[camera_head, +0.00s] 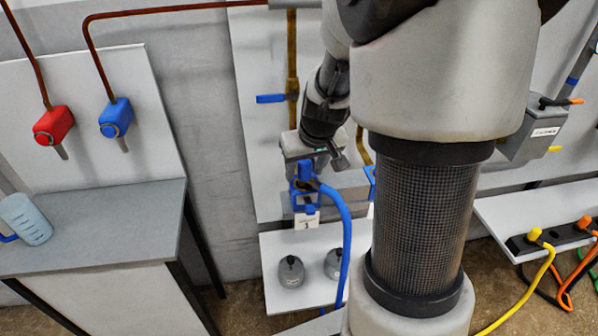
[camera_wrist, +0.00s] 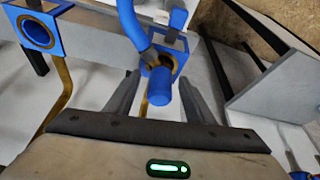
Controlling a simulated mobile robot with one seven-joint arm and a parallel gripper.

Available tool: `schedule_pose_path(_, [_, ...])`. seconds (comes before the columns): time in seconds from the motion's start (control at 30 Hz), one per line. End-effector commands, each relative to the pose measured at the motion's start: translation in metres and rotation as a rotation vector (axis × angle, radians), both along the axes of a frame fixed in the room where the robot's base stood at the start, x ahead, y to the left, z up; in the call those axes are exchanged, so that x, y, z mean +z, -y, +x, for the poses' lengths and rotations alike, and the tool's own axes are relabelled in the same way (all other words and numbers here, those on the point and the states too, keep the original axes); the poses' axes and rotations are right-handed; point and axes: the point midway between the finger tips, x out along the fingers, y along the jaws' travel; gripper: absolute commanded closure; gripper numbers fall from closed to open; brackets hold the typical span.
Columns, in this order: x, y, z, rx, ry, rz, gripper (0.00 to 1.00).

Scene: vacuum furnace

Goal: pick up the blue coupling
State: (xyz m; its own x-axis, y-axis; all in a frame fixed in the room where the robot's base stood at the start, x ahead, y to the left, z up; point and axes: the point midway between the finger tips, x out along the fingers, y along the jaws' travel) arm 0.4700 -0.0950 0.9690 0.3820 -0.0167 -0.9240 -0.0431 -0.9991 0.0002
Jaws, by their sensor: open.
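The blue coupling (camera_wrist: 161,92) is a short blue cylinder by a blue socket plate with a brass ring in the wrist view. A blue hose (camera_wrist: 130,20) bends down to it. In the head view the coupling (camera_head: 306,172) is small and partly hidden under my gripper (camera_head: 303,168), with the blue hose running off to the lower right. In the wrist view my gripper (camera_wrist: 163,82) is open, one finger on each side of the coupling. I cannot tell whether either finger touches it.
An empty blue socket (camera_wrist: 38,32) with a brass ring is at upper left in the wrist view. A white shelf (camera_head: 300,245) with grey weights stands below in the head view. A grey table (camera_head: 100,230) with a blue jug (camera_head: 25,220) is at left.

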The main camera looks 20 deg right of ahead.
Motion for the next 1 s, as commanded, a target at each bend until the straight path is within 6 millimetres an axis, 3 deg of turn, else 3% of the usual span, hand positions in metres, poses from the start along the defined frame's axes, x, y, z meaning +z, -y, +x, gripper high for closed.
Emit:
schedule_pose_path(0.13, [0.001, 0.000, 0.000, 0.000, 0.000, 0.000, 0.51])
schedule_pose_path(0.43, [0.001, 0.000, 0.000, 0.000, 0.000, 0.000, 1.00])
schedule_pose_path(0.73, [0.008, 0.000, 0.001, 0.001, 0.004, -0.001, 1.00])
schedule_pose_path(1.0, [0.059, 0.000, 0.001, 0.002, 0.007, -0.002, 1.00])
